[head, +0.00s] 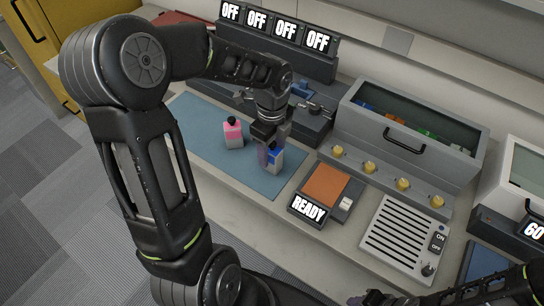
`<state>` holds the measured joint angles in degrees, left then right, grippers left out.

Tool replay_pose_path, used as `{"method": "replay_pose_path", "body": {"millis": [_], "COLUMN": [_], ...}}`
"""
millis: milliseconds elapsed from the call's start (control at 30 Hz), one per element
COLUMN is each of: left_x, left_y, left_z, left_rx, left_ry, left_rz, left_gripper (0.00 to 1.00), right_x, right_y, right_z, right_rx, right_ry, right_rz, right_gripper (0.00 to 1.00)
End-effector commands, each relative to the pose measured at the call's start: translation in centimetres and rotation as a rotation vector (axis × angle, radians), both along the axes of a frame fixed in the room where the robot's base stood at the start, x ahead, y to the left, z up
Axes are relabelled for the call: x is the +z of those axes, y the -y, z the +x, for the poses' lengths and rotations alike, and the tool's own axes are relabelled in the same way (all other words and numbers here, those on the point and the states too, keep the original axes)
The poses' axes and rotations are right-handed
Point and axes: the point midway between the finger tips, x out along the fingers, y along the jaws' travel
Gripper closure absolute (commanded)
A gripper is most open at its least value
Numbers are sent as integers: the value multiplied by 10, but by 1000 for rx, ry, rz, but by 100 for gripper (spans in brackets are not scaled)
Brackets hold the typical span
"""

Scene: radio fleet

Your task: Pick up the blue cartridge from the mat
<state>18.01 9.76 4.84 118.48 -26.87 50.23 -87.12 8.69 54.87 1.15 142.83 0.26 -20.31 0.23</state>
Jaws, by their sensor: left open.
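A pink cartridge (233,134) with a dark cap stands on the mat to the left. My right arm comes in at the bottom right; its gripper (378,297) is only partly in view at the bottom edge.
Behind the mat is a dark unit with several OFF signs (257,22). To the right are a lidded grey case (410,125) with yellow knobs, an orange pad (326,185) with a READY sign, and a slatted speaker panel (400,235). The mat's left part is clear.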

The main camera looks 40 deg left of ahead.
Motion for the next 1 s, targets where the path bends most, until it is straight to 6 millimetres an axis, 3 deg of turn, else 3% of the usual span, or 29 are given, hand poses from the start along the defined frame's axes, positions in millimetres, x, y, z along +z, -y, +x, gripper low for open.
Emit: {"method": "replay_pose_path", "body": {"millis": [400,1000], "left_x": [1,1], "left_y": [0,0], "left_z": [0,0], "left_rx": [0,0], "left_ry": [0,0], "left_rz": [0,0], "left_gripper": [44,93], "right_x": [0,0], "right_y": [0,0], "right_z": [0,0], "right_rx": [0,0], "right_ry": [0,0], "right_rz": [0,0], "right_gripper": [64,64]}}
